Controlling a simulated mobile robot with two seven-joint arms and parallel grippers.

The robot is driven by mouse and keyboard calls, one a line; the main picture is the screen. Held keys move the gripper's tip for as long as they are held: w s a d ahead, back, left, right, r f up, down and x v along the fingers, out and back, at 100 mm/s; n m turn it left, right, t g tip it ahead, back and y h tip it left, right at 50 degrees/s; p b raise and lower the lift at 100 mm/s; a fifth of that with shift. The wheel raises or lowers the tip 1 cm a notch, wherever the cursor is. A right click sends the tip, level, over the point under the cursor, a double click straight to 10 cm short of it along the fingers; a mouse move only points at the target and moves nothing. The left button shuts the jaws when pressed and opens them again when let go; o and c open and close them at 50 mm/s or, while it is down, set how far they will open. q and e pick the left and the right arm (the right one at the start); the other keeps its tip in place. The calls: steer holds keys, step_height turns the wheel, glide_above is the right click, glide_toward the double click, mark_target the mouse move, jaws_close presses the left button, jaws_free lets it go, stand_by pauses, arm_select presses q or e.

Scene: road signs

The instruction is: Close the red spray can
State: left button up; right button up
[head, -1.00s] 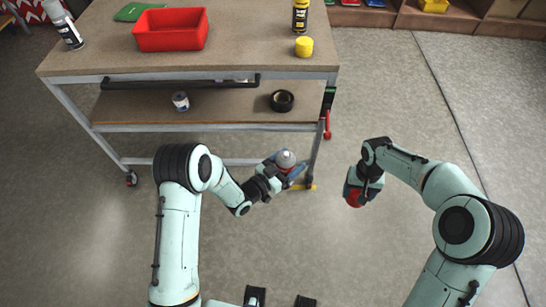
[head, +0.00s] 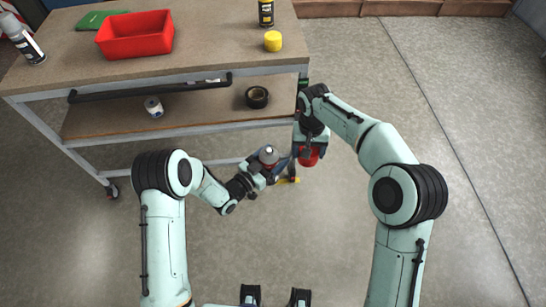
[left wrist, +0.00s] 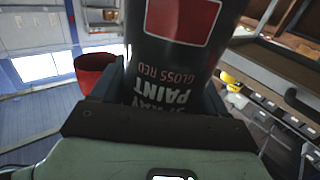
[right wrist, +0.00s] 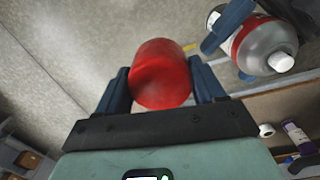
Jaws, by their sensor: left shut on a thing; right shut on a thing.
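The red spray can (head: 268,158) is held by my left gripper (head: 262,168), which is shut on it. Its grey domed top and white nozzle show bare in the right wrist view (right wrist: 265,45). Its dark label reading "gloss red" fills the left wrist view (left wrist: 172,50). My right gripper (right wrist: 160,88) is shut on the red cap (right wrist: 161,74). The cap (head: 308,157) is to the right of the can in the head view, apart from it. It also shows beyond the can in the left wrist view (left wrist: 95,75).
A workbench (head: 200,60) with a lower shelf stands ahead. On it are a red bin (head: 135,36), a yellow cap (head: 272,41), a black can (head: 266,12) and a white can (head: 28,45). A tape roll (head: 257,97) is on the shelf. Floor at right is clear.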

step_height(320, 180, up, 8)
glide_above(269, 150)
steer(key=shift+r+y, duration=0.2)
steer(key=shift+y, duration=0.1)
steer(key=shift+f, duration=2.05)
steer(key=shift+f, duration=0.9)
steer(key=shift+f, duration=0.6)
steer(key=o, duration=1.1)
steer(key=shift+c, duration=0.2)
